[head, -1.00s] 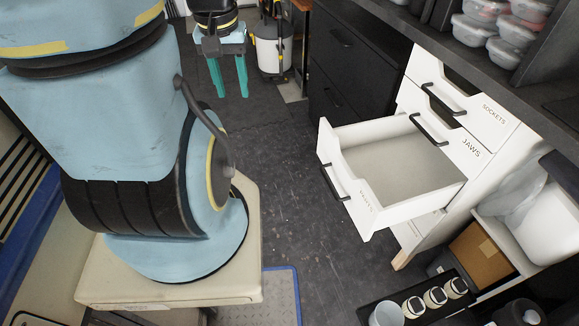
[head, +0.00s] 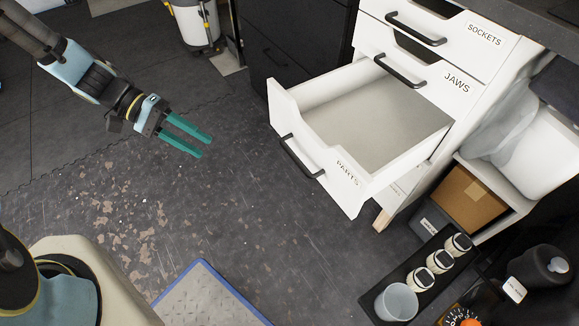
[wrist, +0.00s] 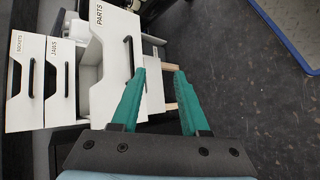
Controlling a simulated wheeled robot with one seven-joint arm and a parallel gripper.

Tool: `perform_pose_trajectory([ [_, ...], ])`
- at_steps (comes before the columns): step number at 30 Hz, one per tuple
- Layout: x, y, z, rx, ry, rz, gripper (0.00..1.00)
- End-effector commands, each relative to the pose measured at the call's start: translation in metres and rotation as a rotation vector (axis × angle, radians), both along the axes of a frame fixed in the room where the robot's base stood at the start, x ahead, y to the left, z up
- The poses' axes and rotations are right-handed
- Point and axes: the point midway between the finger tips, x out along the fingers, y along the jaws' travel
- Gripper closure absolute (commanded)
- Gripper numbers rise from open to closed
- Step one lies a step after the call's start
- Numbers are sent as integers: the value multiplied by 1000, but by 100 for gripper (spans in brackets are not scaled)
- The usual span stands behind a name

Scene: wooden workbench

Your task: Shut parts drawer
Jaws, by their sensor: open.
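The parts drawer (head: 322,172) is pulled well out of the white cabinet, below the drawers labelled SOCKETS and JAWS. Its white front bears the label PARTS and a black bar handle (head: 301,157). Its visible floor is bare. My gripper (head: 193,143) has two green fingers, spread apart with nothing between them. It is in the air left of the drawer front, apart from it.
The sockets drawer (head: 455,32) and jaws drawer (head: 440,85) look shut. A black tray (head: 436,249) with jars and a cup (head: 396,303) is at lower right. A grey mat with a blue edge (head: 210,295) lies on the floor. Open floor lies left of the drawer.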

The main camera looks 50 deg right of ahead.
Motion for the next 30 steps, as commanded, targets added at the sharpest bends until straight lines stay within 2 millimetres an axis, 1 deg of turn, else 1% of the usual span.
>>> perform_pose_trajectory([
  [1,-15,-19,-23,-61,70,-12,55],
  [3,-31,-41,-35,-146,145,-22,55],
  [6,-47,-66,-47,-244,228,-17,55],
  [9,-57,-82,-53,-312,280,-9,55],
  [12,-64,-91,-55,-348,308,-4,55],
  [17,-76,-99,-56,-361,316,-1,55],
  [27,-131,-125,-64,-357,316,-3,55],
  [30,-143,-132,-66,-357,314,-2,55],
])
